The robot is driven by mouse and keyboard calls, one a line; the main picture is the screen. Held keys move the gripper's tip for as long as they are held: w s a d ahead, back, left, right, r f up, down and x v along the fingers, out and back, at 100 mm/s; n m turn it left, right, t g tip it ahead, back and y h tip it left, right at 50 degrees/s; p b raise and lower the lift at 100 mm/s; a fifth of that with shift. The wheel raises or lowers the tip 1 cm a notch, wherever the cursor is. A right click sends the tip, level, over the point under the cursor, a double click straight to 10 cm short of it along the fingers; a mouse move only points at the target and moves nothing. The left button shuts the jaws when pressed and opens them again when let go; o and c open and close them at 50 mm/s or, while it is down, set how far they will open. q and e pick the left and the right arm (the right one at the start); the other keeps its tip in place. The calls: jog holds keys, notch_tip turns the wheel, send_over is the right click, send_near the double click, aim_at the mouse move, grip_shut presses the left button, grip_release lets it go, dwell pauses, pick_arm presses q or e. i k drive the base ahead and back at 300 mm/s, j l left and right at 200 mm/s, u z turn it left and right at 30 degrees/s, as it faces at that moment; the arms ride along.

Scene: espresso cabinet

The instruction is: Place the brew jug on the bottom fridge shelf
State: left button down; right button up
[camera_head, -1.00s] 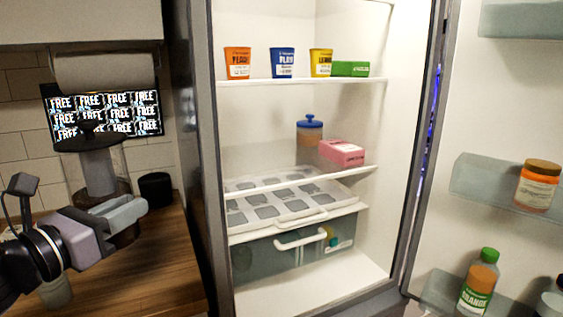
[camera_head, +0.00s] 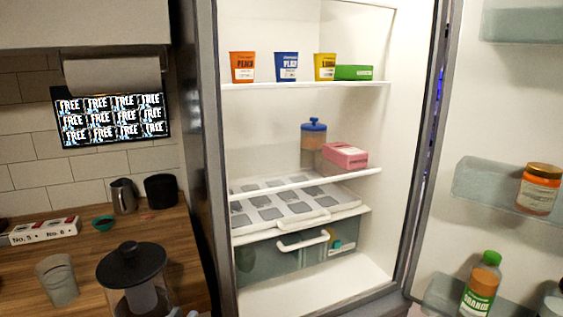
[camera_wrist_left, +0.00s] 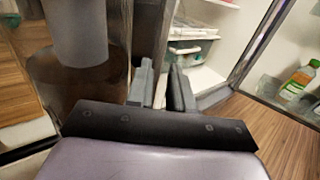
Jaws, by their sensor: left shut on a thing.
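The brew jug (camera_head: 140,297) is a clear vessel with a black knobbed lid and a grey inner column. It stands out at the lower left of the head view, its bottom cut off by the frame edge. In the left wrist view the jug (camera_wrist_left: 85,85) fills the left side, with dark brown liquid inside. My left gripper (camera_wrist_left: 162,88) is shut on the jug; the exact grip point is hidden. In the head view only a bit of it shows at the bottom edge. The fridge stands open, with a bare white bottom (camera_head: 325,288) below a drawer. My right gripper is out of view.
The clear drawer (camera_head: 265,262) and a white tray (camera_head: 290,207) sit above the fridge bottom. The open door on the right holds an orange bottle (camera_head: 481,285). A grey cup (camera_head: 57,281) stands on the wooden counter. The fridge's left side wall (camera_head: 205,160) separates counter and interior.

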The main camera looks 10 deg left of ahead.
aim_at(301, 164)
jog(key=i+l+z, duration=0.1)
jog(key=z, duration=0.25)
jog(key=i+l+z, duration=0.2)
jog(key=z, duration=0.15)
jog(key=i+l+z, duration=0.15)
jog(key=z, duration=0.2)
